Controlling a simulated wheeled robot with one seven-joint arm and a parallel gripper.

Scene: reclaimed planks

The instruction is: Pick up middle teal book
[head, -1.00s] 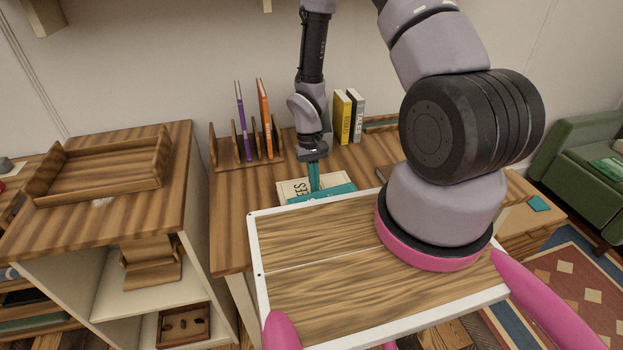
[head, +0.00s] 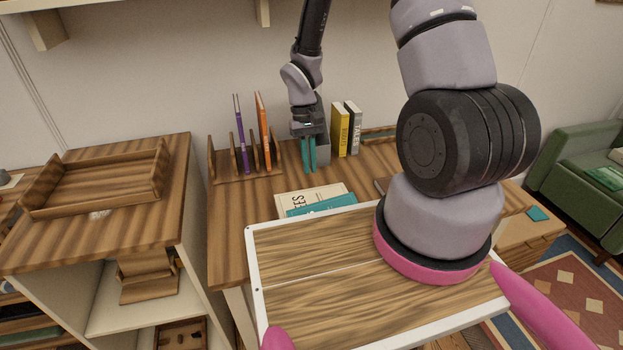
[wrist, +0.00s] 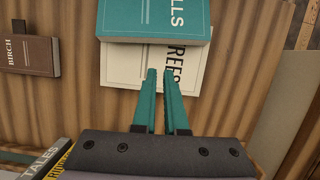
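In the wrist view the teal book (wrist: 150,18), lettering ending in "LLS", lies over the cream book (wrist: 150,66), lettered "TREES". My gripper (head: 308,170) is above the desk, behind the books in the head view. Its teal fingers (wrist: 161,72) point down, parted by a narrow gap with nothing between them. In the wrist view the fingertips overlap the cream book, short of the teal one. The far part of the teal book is cut off there.
A wooden rack (head: 218,160) with a purple book (head: 241,140) and an orange book (head: 263,130) stands left of my gripper. A yellow book (head: 340,130) and a grey book (head: 353,130) stand upright to its right. A brown book (wrist: 27,52) lies apart from the stack.

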